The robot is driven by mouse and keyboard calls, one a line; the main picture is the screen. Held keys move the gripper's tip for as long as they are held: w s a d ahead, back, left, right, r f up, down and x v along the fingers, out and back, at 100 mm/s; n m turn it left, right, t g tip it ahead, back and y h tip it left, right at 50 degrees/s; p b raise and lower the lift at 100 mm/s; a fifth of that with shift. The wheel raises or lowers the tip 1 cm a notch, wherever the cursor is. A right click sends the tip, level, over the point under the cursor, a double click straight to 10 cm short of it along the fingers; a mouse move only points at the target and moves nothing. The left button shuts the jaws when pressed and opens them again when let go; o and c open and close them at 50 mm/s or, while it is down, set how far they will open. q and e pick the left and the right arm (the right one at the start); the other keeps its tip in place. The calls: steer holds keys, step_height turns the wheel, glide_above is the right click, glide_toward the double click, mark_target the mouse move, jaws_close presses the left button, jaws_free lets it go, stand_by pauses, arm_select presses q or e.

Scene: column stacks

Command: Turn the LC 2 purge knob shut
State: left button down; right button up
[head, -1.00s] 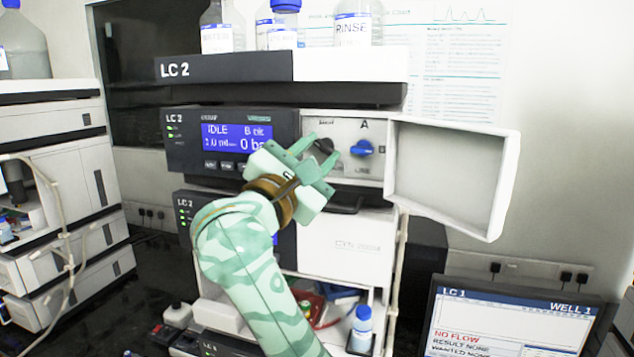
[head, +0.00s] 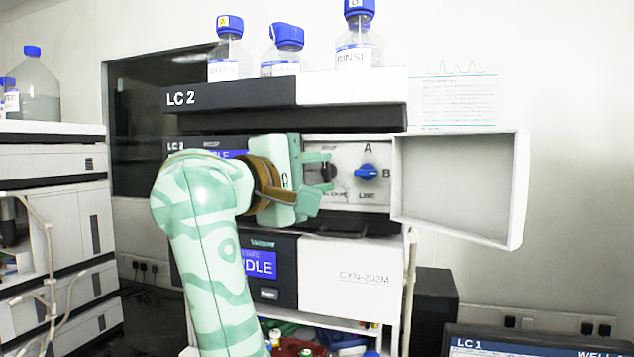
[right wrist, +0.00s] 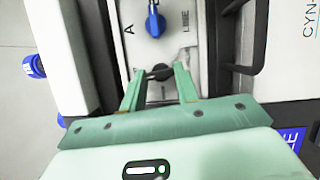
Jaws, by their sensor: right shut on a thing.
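The LC 2 purge knob, a small black knob (head: 328,172), sits on the light valve panel (head: 345,152) of the LC 2 stack. My right gripper (head: 319,172) reaches it from the left, its green fingers shut on the knob. In the right wrist view the black knob (right wrist: 159,73) lies between the two fingertips (right wrist: 160,82). The fingers partly hide the knob and its lettering in the head view. A blue knob (head: 366,172) with A and B marks is just right of it; it also shows in the wrist view (right wrist: 155,24). My left gripper is not in view.
A white door (head: 460,190) stands swung open right of the panel. Bottles, one marked RINSE (head: 354,45), stand on top of the stack. A dark handle (head: 345,228) projects below the panel. A monitor (head: 530,342) is at the lower right.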

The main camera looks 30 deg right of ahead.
steer(key=shift+m, duration=0.5)
steer(key=o, duration=0.7)
steer(key=v, duration=1.6)
steer(key=shift+r, duration=0.25)
steer(key=shift+a, duration=0.1)
